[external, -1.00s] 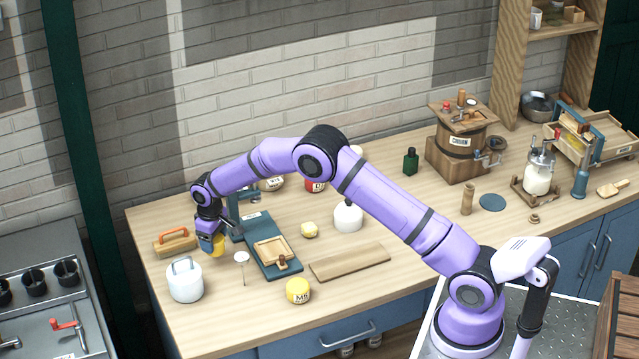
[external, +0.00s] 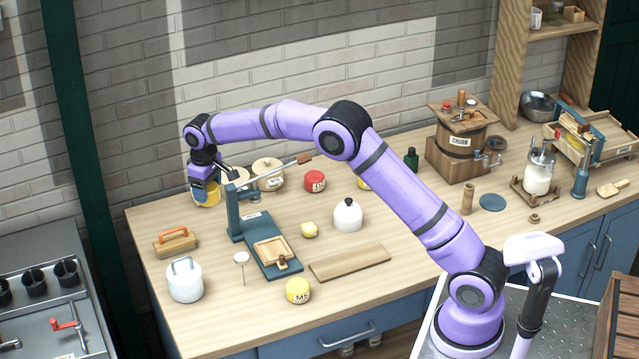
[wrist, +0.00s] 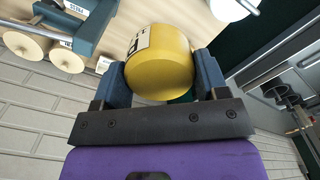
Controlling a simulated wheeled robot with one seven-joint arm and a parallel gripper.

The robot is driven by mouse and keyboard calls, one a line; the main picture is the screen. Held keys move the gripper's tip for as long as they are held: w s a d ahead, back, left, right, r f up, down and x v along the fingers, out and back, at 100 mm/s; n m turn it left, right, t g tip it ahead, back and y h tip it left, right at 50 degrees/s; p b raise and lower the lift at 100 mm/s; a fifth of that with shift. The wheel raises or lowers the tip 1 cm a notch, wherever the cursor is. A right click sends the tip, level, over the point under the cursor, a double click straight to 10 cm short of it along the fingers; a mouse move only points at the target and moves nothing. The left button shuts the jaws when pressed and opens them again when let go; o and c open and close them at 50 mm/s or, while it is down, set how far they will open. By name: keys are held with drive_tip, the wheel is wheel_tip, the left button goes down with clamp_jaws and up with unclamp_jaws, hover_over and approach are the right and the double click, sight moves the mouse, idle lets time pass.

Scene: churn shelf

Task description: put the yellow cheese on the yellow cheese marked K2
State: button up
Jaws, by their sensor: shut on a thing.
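My gripper (external: 204,188) is shut on a yellow cheese (external: 207,196) and holds it up near the back left of the counter. In the wrist view the held yellow cheese (wrist: 160,72) sits between both fingers, its label partly visible. A yellow cheese (external: 298,291) with a label that seems to read M5 stands at the front of the counter. Another yellow thing (external: 363,184) shows beside my arm, mostly hidden behind it. I cannot read a K2 mark on anything.
The blue press (external: 237,213) with its long lever stands just right of my gripper. Pale round cheeses (external: 268,174) and a red one (external: 315,181) stand behind it. A white kettle-like pot (external: 348,215), a board (external: 349,262) and a white weight (external: 185,281) stand farther forward.

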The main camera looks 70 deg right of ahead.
wheel_tip(320, 180, up, 6)
drive_tip(key=shift+f, duration=0.25)
drive_tip(key=s+d+m, duration=0.2)
drive_tip(key=s+d, duration=0.6)
drive_tip(key=d, duration=0.4)
drive_tip(key=s+d+m, duration=0.2)
drive_tip(key=s+d, duration=0.6)
drive_tip(key=d, duration=0.5)
drive_tip(key=s+d+m, duration=0.2)
drive_tip(key=s+d, duration=0.5)
drive_tip(key=s, duration=0.6)
drive_tip(key=s+d+m, duration=0.2)
drive_tip(key=s+d, duration=0.4)
drive_tip(key=s, duration=0.6)
wheel_tip(320, 180, down, 18)
drive_tip(key=w+d, duration=0.3)
drive_tip(key=w+d+f, duration=0.1)
drive_tip(key=w+d, duration=0.3)
drive_tip(key=w+d+f, duration=0.1)
drive_tip(key=w+d, duration=0.3)
drive_tip(key=shift+d, duration=0.25)
drive_tip(key=shift+w+f, duration=0.1)
drive_tip(key=shift+f, duration=1.65)
